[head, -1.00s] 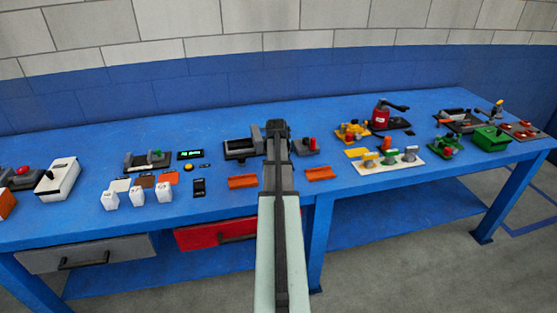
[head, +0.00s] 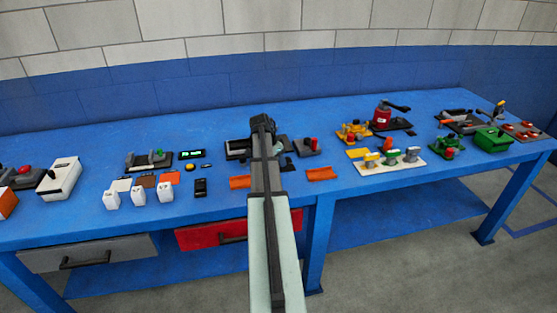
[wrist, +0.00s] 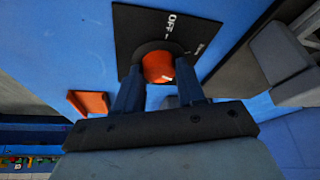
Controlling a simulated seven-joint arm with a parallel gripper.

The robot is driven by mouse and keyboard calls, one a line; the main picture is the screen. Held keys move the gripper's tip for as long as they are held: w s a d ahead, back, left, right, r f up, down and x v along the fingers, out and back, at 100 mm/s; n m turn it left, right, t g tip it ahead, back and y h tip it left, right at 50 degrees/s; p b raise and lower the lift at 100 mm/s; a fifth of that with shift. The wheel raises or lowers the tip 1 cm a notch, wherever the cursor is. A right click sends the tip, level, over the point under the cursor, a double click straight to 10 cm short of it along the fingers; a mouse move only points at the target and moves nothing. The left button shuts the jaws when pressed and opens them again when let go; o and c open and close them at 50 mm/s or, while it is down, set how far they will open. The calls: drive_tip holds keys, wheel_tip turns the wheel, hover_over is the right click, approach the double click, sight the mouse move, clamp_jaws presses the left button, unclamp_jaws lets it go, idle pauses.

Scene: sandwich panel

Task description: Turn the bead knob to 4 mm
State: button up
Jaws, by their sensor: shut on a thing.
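In the wrist view, an orange-red round knob (wrist: 157,66) with a small white mark sits in a dark collar on a black plate (wrist: 140,25). The plate reads "OFF"; another label beside it is too small to read. My gripper (wrist: 159,78) has one finger on each side of the knob and is shut on it. The white mark is on the knob's lower right side, partly close to the right finger. In the head view, my gripper (head: 263,125) covers the knob, and I cannot tell its setting there.
A dark fixture (head: 237,150) stands left of my arm. A base with a red knob (head: 313,144) stands close on the right. Orange trays (head: 321,173) lie in front. Bare blue tabletop (head: 100,140) extends to the left and behind.

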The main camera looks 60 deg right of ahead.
drive_tip(key=shift+m, duration=0.6)
drive_tip(key=o, duration=1)
drive_tip(key=shift+r, duration=0.1)
drive_tip(key=v, duration=1.3)
drive_tip(key=shift+w+r, duration=0.25)
drive_tip(key=shift+w, duration=0.1)
